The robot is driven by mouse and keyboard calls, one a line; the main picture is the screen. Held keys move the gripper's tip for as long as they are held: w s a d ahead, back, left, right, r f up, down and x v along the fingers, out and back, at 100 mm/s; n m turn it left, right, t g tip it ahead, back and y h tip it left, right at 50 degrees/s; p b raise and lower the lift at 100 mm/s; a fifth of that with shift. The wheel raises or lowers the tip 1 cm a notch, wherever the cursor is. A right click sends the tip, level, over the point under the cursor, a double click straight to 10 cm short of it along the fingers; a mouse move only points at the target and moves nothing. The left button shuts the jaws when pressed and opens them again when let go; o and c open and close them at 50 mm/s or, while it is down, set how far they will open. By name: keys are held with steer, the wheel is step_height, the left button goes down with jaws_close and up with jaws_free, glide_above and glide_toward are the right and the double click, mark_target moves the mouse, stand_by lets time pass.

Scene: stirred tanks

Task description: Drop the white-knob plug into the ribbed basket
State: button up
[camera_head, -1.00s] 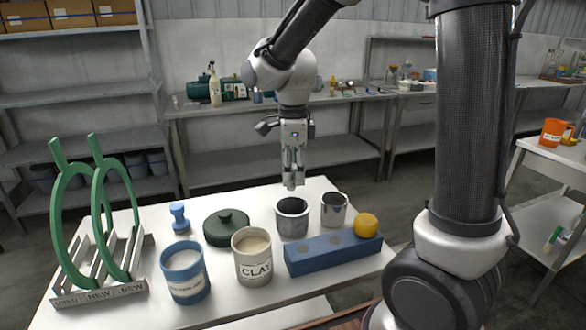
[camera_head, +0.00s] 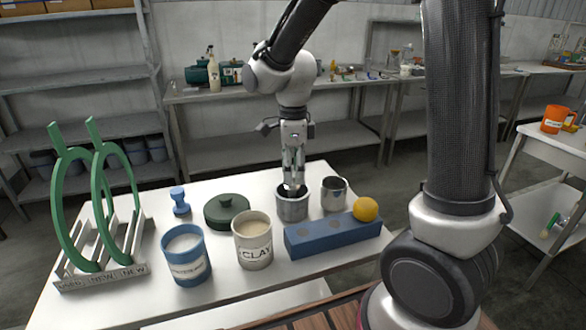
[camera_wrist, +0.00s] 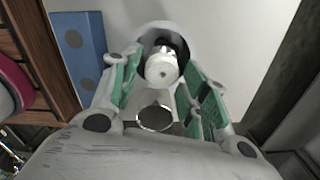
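The white-knob plug (camera_wrist: 162,68) shows in the wrist view as a round pale knob between my fingertips; its lower part is hard to make out. Behind it is the dark opening of a grey metal pot (camera_head: 293,210), which seems to be the basket; I cannot make out its ribs. It also shows in the wrist view (camera_wrist: 176,31). My gripper (camera_head: 293,187) points straight down with its fingertips at the pot's mouth. The fingers appear closed around the knob. In the head view the plug is hidden by the fingers and rim.
A smaller metal cup (camera_head: 334,195) stands just right of the pot. A blue block (camera_head: 325,238) with a yellow ball (camera_head: 366,209) lies in front. A CLAY jar (camera_head: 253,245), blue jar (camera_head: 187,262), green lid (camera_head: 227,210), blue stopper (camera_head: 180,202) and green-ring rack (camera_head: 100,277) stand left.

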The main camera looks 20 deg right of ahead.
steer(key=shift+o, duration=0.8)
step_height(320, 180, up, 12)
stand_by(0.7)
